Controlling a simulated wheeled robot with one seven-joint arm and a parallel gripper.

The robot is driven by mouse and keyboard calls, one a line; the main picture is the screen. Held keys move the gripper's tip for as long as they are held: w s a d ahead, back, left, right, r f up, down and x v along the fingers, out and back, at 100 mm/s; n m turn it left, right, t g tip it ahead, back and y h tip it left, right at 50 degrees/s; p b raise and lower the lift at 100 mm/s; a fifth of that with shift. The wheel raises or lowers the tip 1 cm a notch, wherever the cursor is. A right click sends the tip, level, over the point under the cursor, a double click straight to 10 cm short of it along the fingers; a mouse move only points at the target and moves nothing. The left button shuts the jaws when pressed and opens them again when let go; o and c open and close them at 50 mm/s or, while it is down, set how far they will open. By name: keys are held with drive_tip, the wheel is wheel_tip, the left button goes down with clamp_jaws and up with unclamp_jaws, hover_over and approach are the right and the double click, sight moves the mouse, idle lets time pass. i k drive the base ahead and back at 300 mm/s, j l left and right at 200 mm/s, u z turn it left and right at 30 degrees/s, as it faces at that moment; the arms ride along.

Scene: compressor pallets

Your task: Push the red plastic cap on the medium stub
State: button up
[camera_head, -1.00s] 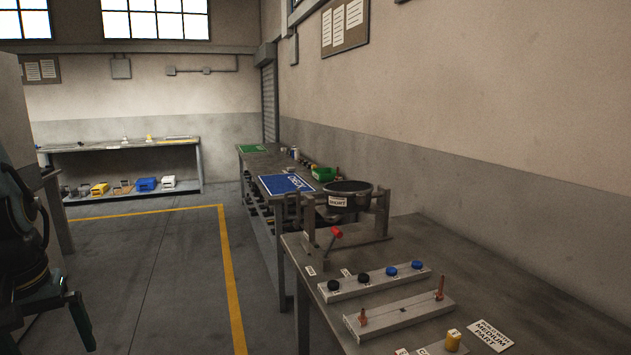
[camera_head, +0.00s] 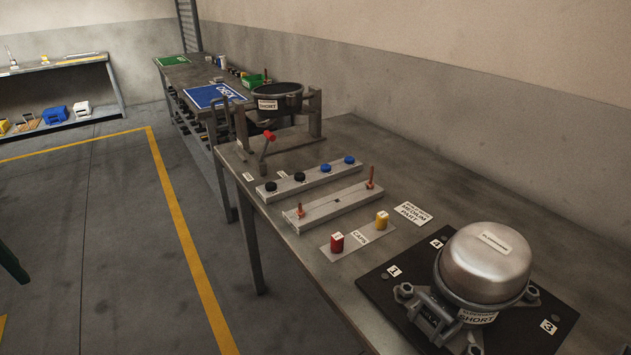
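The red plastic cap (camera_head: 337,243) stands on a small plate (camera_head: 359,236) labelled CAPS on the workbench. A yellow cap (camera_head: 382,221) stands on the same plate. Behind them, a grey rail (camera_head: 335,203) carries a short copper-coloured pin (camera_head: 300,211) near its left end and a taller one (camera_head: 370,178) near its right end. A silver domed compressor (camera_head: 486,262) stands on a dark numbered pallet (camera_head: 377,292). I cannot tell which stub is the medium one.
A second rail (camera_head: 313,178) holds black and blue knobs. A label card (camera_head: 413,213) lies right of the caps. A red-knobbed lever (camera_head: 268,138) and a round bowl-like fixture (camera_head: 277,101) stand farther back. Open floor (camera_head: 80,235) with a yellow line lies left of the bench (camera_head: 330,285).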

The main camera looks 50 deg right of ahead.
sight(337, 239)
drive_tip(key=l+z, duration=0.1)
drive_tip(key=z, duration=0.85)
